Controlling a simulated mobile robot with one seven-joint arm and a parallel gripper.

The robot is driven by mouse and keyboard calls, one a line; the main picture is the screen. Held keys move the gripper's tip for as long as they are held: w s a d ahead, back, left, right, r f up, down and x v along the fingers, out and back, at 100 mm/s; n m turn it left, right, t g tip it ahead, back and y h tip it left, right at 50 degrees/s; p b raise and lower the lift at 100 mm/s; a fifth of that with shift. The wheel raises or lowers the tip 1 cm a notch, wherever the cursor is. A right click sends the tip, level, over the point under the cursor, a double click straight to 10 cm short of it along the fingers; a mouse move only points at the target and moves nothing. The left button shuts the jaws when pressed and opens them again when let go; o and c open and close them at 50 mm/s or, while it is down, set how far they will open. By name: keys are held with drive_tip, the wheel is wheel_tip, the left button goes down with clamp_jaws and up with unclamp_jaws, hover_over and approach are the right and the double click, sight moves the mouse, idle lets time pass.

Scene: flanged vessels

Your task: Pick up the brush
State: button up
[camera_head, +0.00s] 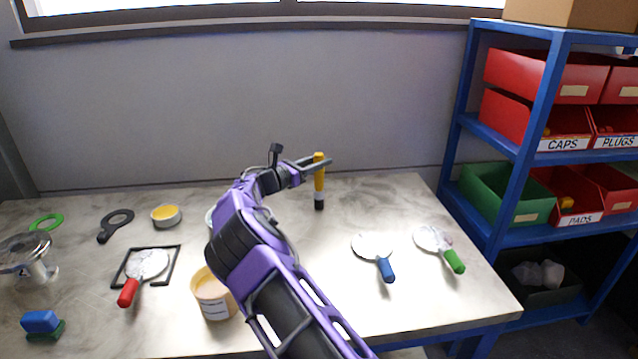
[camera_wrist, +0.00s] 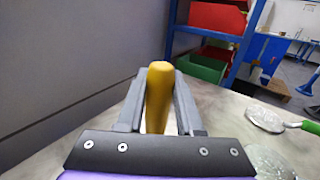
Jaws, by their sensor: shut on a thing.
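The brush (camera_head: 319,181) has a yellow handle and a dark lower end. It stands upright near the back of the table, at the middle right of the head view. My gripper (camera_head: 322,163) is shut on the upper part of the yellow handle. In the wrist view, the brush's yellow handle (camera_wrist: 159,92) sits between the two grey fingers of my gripper (camera_wrist: 160,98). The dark end shows below the fingers in the head view. I cannot tell whether it touches the tabletop.
Blue-handled (camera_head: 385,270) and green-handled (camera_head: 453,260) round-headed tools lie to the right on the table (camera_head: 420,310). A tub (camera_head: 213,300), red-handled tool (camera_head: 128,292) and yellow-topped tin (camera_head: 166,216) are left of my arm. A blue shelf (camera_head: 525,160) with bins stands right.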

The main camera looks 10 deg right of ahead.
clamp_jaws()
wheel_tip(320, 180, up, 10)
drive_tip(key=shift+p, duration=0.3)
idle(2.0)
